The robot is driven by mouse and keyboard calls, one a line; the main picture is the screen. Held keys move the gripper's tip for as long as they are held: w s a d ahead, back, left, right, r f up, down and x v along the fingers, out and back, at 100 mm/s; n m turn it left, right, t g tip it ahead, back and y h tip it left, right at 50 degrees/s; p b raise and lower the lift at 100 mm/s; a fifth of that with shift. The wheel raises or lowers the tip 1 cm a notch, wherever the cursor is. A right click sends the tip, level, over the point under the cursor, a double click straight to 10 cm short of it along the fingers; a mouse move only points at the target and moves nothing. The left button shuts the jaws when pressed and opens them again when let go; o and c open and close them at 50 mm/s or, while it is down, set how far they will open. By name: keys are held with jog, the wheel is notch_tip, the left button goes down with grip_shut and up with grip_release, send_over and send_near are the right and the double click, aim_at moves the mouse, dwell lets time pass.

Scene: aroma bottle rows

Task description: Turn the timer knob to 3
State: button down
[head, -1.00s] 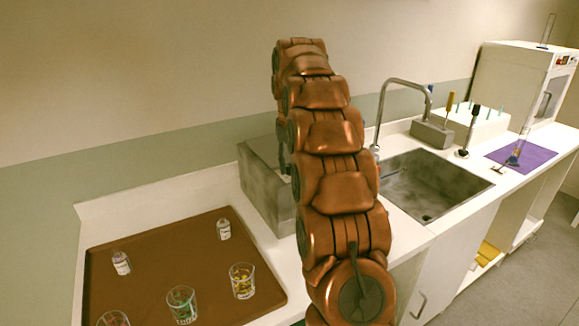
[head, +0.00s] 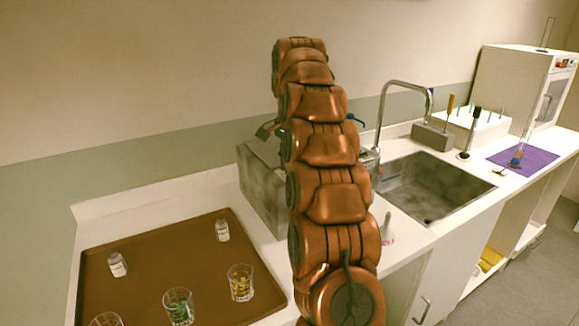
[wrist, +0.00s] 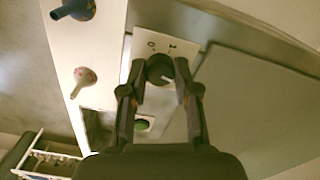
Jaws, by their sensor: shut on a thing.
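The timer knob (wrist: 160,69) is a dark round knob on a pale panel (wrist: 182,47), seen in the wrist view. A 0 and a 1 are readable beside it; other marks are hidden or too small to read. A pale mark shows on the knob's lower right part. My gripper (wrist: 158,72) has its fingers on both sides of the knob and is shut on it. A green round button (wrist: 142,124) shows between the fingers below the knob. In the head view, my copper arm hides the knob and gripper.
A grey metal box (head: 262,197) stands behind my arm. A brown tray (head: 150,265) with bottles and glasses lies at left. A sink (head: 425,185) with a tall tap is at right. A pink-based flask (head: 388,232) stands near my arm.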

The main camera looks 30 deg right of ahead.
jog(key=shift+m, duration=0.9)
jog(key=shift+r, duration=0.1)
jog(key=c, duration=0.8)
grip_release()
jog(key=shift+c, duration=0.2)
